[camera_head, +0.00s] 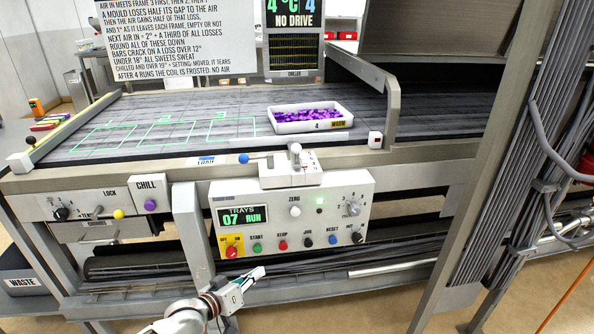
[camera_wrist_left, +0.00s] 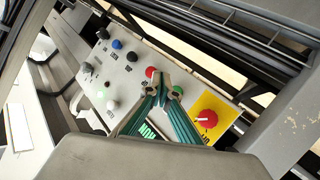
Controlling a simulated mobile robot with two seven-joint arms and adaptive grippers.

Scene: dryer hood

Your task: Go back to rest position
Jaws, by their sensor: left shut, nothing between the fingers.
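My left gripper (camera_head: 258,275) is below the control panel (camera_head: 330,199) in the head view, its arm coming from the bottom. Its fingers are shut and hold nothing. In the left wrist view the shut fingers (camera_wrist_left: 163,88) show in front of the panel (camera_wrist_left: 122,70), over the red and green buttons. The panel display reads TRAYS 07 RUN. I cannot tell the exact gap between fingertips and panel; no contact is clear. My right gripper is not in view.
A white tray (camera_head: 311,126) with purple pieces sits on the conveyor (camera_head: 180,132). A grey post (camera_head: 192,232) stands left of the panel, close to my arm. Dark rollers (camera_head: 140,266) run below. A thick upright frame with cables (camera_head: 490,150) stands at the right.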

